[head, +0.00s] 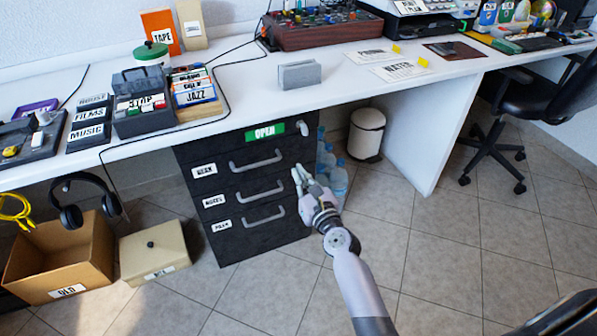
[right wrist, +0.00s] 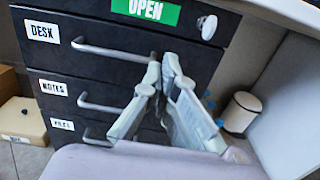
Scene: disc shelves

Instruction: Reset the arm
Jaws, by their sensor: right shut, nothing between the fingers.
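My right arm (head: 357,280) reaches up from the bottom of the head view toward the black drawer cabinet (head: 232,247). My right gripper (head: 299,176) is shut and empty, in front of the cabinet's right side. In the right wrist view, the right gripper's fingertips (right wrist: 161,68) meet in front of the drawer fronts, near the right end of the top drawer's handle (right wrist: 100,50). I cannot tell whether they touch it. The drawers look closed. My left gripper is not in view.
A white desk (head: 345,100) runs above the cabinet. Water bottles (head: 338,180) and a white bin (head: 367,135) stand right of the cabinet. A cardboard box (head: 60,262) and a beige box (head: 153,250) sit at left. The floor at lower right is mostly clear.

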